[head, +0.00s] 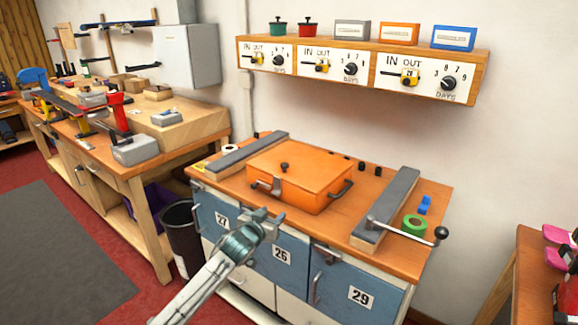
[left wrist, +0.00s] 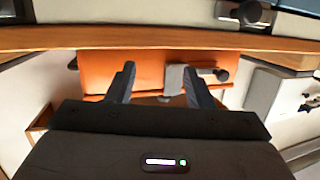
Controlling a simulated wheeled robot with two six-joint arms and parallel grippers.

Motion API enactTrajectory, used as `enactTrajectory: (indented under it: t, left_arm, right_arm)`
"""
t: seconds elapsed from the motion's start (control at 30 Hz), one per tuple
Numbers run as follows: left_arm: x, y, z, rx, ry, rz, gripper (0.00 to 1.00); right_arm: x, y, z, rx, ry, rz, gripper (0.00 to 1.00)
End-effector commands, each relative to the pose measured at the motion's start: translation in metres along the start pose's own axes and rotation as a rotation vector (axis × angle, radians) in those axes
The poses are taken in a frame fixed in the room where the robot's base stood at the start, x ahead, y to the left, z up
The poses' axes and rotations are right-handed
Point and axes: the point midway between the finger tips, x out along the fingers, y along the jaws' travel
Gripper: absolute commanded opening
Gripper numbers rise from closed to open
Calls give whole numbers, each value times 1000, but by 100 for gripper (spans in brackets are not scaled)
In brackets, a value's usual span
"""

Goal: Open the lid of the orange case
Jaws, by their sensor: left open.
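The orange case (head: 310,177) sits on the wooden bench top with its lid shut. A dark knob (head: 284,166) stands on the lid, and a grey latch with a lever (head: 272,186) is on the front. A dark handle (head: 343,189) is on the right side. My left gripper (head: 268,214) is open and empty, in front of the bench's front edge and apart from the case. In the left wrist view its fingers (left wrist: 160,84) stand apart, with the orange case (left wrist: 148,68) and the grey latch (left wrist: 174,80) beyond them. My right gripper is out of view.
Grey-topped bars flank the case, left (head: 240,151) and right (head: 386,205); the right one has a crank lever (head: 405,232). Green tape (head: 413,224) lies beside it. Blue cabinet doors (head: 345,285) are below. A shelf with dials (head: 360,68) hangs above.

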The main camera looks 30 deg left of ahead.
Motion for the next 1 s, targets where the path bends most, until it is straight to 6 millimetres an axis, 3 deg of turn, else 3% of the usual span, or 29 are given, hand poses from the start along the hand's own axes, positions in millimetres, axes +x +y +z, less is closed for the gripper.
enactTrajectory:
  t: [0.03, 0.1, 0.27, 0.47, 0.8, 1.0]
  left_arm:
    - [5, -6, -29, -5, 55, 2, 47]
    - [10, -12, -57, -18, 114, 9, 47]
    - [16, -21, -95, -34, 192, 20, 47]
    - [33, -22, -104, -41, 200, 21, 47]
    - [92, -20, -115, -40, 200, 21, 47]
    - [114, -20, -118, -38, 199, 21, 47]
  right_arm:
    - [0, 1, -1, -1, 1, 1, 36]
    - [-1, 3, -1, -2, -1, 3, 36]
    - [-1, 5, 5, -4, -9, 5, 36]
    - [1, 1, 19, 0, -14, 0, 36]
    - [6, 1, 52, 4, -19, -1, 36]
    - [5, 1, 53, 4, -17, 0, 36]
